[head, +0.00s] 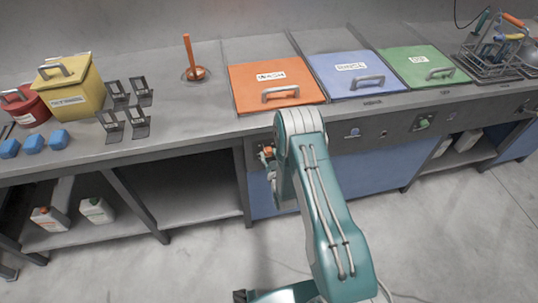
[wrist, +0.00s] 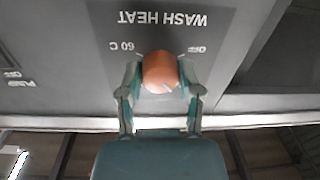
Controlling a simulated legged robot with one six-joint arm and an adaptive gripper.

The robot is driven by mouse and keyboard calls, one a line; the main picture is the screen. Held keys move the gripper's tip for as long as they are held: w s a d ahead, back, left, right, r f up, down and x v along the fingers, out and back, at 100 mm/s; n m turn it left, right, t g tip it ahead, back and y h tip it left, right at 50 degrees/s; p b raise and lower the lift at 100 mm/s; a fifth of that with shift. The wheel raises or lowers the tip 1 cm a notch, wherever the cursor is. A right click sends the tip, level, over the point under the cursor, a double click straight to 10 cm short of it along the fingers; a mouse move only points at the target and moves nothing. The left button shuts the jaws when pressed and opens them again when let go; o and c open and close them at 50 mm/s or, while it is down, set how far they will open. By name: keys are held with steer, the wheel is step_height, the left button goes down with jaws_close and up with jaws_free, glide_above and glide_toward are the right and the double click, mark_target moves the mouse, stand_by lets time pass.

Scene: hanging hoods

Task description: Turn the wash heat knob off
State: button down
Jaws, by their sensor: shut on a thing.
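The wash heat knob (wrist: 160,66) is a round orange knob on a dark grey panel in the wrist view. The panel's lettering appears upside down, with "60 C" to the knob's left and "OFF" to its right. My gripper (wrist: 160,80) is shut on the knob, one finger at each side. I cannot tell which mark the knob points to. In the head view the orange knob (head: 268,151) shows at the counter front, under the orange lid, just left of my arm. My gripper is mostly hidden there by my arm.
Orange (head: 262,86), blue (head: 352,73) and green (head: 423,65) lids lie in the counter top. A green knob (head: 422,124) is on the panel to the right. A yellow box (head: 72,92) and blue blocks (head: 34,144) are on the left. The floor in front is clear.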

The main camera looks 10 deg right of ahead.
steer(key=shift+n, duration=0.3)
steer(key=n, duration=0.3)
steer(key=shift+n, duration=0.3)
steer(key=n, duration=0.3)
steer(key=shift+n, duration=0.3)
steer(key=n, duration=0.4)
steer(key=shift+a+r+g, duration=0.1)
steer(key=shift+g, duration=0.2)
steer(key=shift+n+h, duration=0.3)
steer(key=shift+n, duration=1.6)
steer(key=shift+c, duration=1.3)
jaws_free()
steer(key=shift+a, duration=0.1)
